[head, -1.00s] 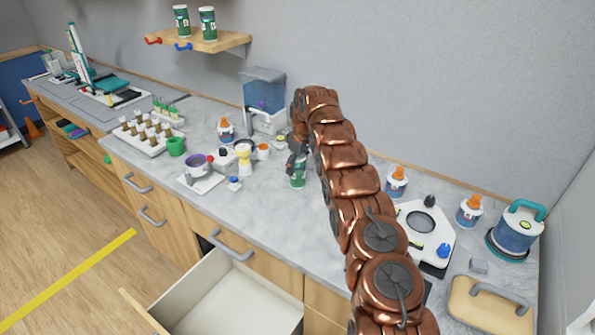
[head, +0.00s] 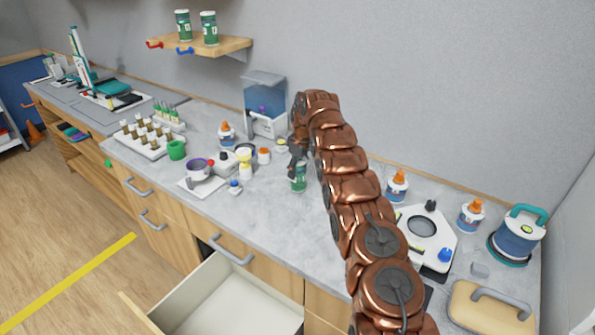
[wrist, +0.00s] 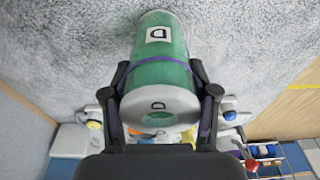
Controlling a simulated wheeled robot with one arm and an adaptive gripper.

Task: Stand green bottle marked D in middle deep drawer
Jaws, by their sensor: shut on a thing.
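The green bottle marked D (wrist: 160,75) shows in the wrist view between the fingers of my gripper (wrist: 160,98). A D label is on its side and another on its pale grey top. My gripper is shut on it. In the head view the green bottle (head: 298,183) is upright at or just above the counter, and I cannot tell whether it touches. My gripper (head: 298,168) is at its upper part, partly hidden by my arm. An open drawer (head: 225,305) with a pale, empty-looking interior is pulled out below the counter at the lower middle.
Left of the bottle are a white balance with a cup (head: 198,172), a yellow-and-white item (head: 244,162) and orange-capped bottles (head: 227,134). A water tank (head: 264,100) stands behind. Two green bottles (head: 209,28) stand on the wall shelf. Bare counter (head: 265,215) lies in front.

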